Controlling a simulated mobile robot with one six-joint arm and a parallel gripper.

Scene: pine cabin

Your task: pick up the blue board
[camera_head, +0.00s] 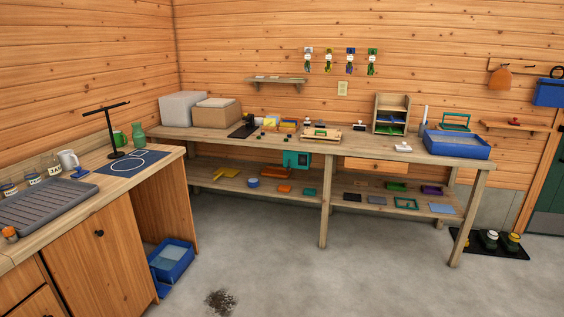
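No single thing is plainly the blue board, and several flat blue things show. A dark blue flat sheet (112,168) with a white circle outline lies on the left counter, under a black stand. A light blue flat panel (442,208) lies at the right end of the workbench's lower shelf. My gripper is not in view.
The long wooden workbench (372,148) stands along the back wall, with a blue tray (457,144) at its right end. A blue bin (171,262) sits on the floor beside the left counter (95,265). The grey floor in front is open, with a dark patch (221,301).

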